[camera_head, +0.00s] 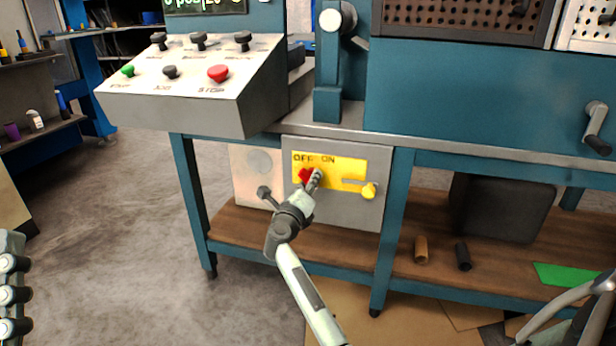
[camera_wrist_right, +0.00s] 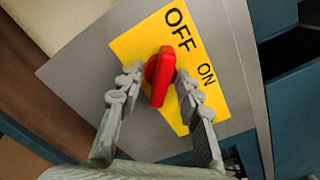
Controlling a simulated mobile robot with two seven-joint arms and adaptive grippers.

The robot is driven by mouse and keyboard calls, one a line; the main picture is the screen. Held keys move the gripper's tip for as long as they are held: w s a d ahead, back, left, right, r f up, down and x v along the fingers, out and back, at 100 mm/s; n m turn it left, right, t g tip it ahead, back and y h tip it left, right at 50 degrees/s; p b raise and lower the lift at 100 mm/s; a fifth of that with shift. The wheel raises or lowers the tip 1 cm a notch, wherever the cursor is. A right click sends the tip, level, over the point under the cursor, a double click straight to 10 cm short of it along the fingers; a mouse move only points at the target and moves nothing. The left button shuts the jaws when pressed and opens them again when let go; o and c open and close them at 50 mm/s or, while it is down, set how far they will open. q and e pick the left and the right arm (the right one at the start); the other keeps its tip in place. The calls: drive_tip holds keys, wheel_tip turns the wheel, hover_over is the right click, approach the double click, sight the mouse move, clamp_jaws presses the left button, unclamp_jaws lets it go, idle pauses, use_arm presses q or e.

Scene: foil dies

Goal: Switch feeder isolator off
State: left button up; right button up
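The isolator is a red rotary knob (camera_head: 305,175) on a yellow plate (camera_head: 345,166) marked OFF and ON, on a grey box (camera_head: 352,211) under the bench. The wrist view shows the red knob (camera_wrist_right: 159,78) close up, with OFF above and ON to its right. My right gripper (camera_head: 309,180) is at the knob. In the wrist view its two grey fingers (camera_wrist_right: 159,84) stand apart on either side of the knob, with narrow gaps showing. I cannot tell which mark the knob points to.
Above left is a sloped console (camera_head: 190,85) with a red stop button (camera_head: 218,73). Blue bench legs (camera_head: 396,230) flank the box. A lower shelf (camera_head: 450,262) holds a dark block (camera_head: 500,207) and small cylinders.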

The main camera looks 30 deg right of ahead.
drive_tip(key=shift+w+d, duration=0.25)
drive_tip(key=shift+s, duration=0.1)
drive_tip(key=shift+c, duration=0.2)
clamp_jaws()
drive_tip(key=shift+r, duration=0.1)
